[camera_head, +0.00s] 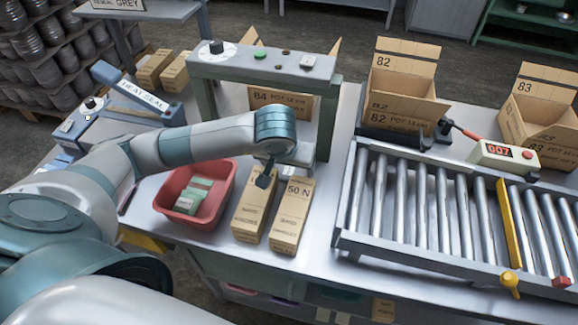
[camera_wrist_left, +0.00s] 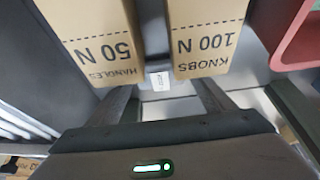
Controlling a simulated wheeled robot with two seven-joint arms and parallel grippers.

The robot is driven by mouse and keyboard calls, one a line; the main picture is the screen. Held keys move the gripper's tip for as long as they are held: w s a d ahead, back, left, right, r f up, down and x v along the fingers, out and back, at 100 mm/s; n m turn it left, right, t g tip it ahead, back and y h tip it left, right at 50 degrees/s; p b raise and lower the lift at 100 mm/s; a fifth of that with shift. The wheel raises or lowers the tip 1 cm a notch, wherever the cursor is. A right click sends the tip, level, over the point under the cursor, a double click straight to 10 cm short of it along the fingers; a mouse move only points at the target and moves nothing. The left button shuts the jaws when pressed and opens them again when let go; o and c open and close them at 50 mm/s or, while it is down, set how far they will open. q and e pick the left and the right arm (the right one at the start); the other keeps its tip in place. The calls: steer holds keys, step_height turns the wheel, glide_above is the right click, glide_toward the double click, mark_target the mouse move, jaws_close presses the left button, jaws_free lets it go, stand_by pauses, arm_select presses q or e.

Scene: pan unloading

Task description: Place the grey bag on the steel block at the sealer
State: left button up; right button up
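My left gripper (camera_head: 265,178) is over the two tall cartons at the table's front. In the left wrist view its two fingers (camera_wrist_left: 161,100) stand apart, with no bag visible between them. A small pale labelled item (camera_wrist_left: 159,80) shows beyond them in the gap between the cartons; I cannot tell what it is. A red tub (camera_head: 228,184) left of the cartons holds several small packets (camera_head: 192,196), pale and green; I cannot single out a grey bag. The sealer, marked HEAT SEAL (camera_head: 135,97), is at the back left. I cannot make out its steel block. My right gripper is out of view.
The 100 N knobs carton (camera_wrist_left: 205,50) and 50 N handles carton (camera_head: 292,215) stand close together. A frame with a control panel (camera_head: 262,66) rises behind my left wrist. A roller conveyor (camera_head: 430,205) fills the right; open cartons 82 (camera_head: 400,90) and 83 (camera_head: 540,110) stand behind it.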

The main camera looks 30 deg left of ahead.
arm_select(q)
steer(key=shift+r, duration=0.1)
steer(key=shift+r+p, duration=0.15)
steer(key=shift+p, duration=0.15)
steer(key=shift+s+r, duration=0.1)
steer(key=shift+r, duration=0.15)
steer(key=b+v, duration=0.1)
steer(key=v, duration=1)
steer(key=shift+s+b, duration=0.2)
steer(key=shift+b, duration=0.1)
steer(key=shift+o, duration=0.5)
steer(key=shift+r, duration=0.1)
steer(key=shift+d, duration=0.1)
